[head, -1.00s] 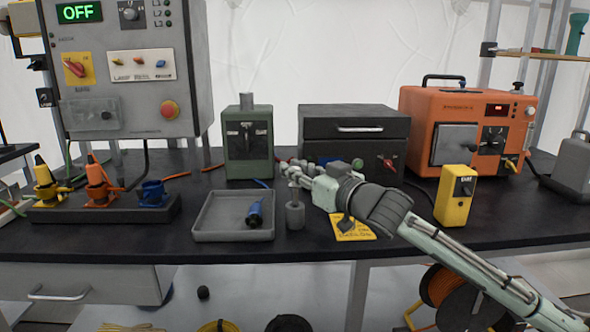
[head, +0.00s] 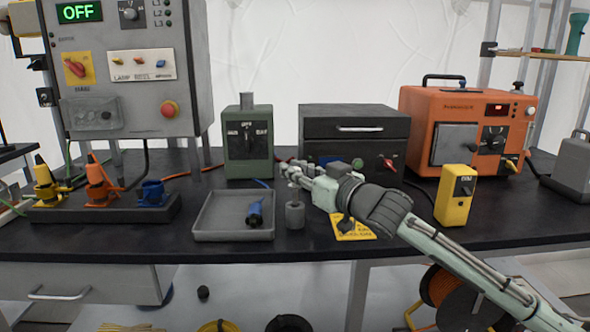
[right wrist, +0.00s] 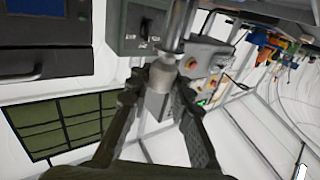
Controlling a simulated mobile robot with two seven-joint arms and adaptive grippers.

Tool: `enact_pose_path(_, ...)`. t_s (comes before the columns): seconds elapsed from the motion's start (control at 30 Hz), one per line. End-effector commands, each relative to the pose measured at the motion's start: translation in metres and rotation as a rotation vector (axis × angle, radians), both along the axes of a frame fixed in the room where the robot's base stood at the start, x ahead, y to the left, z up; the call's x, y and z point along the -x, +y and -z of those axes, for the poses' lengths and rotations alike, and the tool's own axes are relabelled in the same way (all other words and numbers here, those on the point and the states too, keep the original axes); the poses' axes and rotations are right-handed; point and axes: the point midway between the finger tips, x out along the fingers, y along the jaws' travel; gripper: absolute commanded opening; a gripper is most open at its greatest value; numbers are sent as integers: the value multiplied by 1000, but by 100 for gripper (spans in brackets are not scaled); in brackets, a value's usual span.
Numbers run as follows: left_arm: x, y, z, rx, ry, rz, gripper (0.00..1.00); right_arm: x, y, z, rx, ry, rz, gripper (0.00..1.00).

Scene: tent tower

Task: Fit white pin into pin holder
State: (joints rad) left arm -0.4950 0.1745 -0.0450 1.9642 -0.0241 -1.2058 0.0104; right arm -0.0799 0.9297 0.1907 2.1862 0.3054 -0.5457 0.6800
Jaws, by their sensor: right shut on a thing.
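My right gripper (head: 290,171) reaches in from the right and is shut on a pale pin. The pin's thin light shaft (head: 294,193) shows below the fingers in the head view, upright over a short grey cylinder (head: 295,216), which looks like the pin holder. The shaft meets the cylinder's top in the picture; I cannot tell how deep it sits. In the right wrist view, a pale rounded piece (right wrist: 163,73) shows between the fingertips (right wrist: 155,92), with a shiny rod beyond it. My left gripper is not in view.
A grey tray (head: 205,231) with a blue-handled connector (head: 254,214) stands just left of the cylinder. A yellow card (head: 354,230) lies under my right arm. A green box (head: 248,150) and dark drawer unit (head: 354,128) stand behind. The bench's front edge is close.

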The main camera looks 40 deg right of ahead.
Motion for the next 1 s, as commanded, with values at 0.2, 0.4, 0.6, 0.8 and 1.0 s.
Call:
enact_pose_path(0.2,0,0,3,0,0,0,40,0,0,6,-1,0,0,0)
enact_pose_path(0.4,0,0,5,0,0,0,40,0,0,11,-1,0,0,0)
enact_pose_path(0.6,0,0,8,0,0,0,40,0,0,16,-1,0,0,0)
enact_pose_path(0.8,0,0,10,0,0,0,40,0,0,21,-1,0,0,0)
enact_pose_path(1.0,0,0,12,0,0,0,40,0,0,26,0,0,0,0)
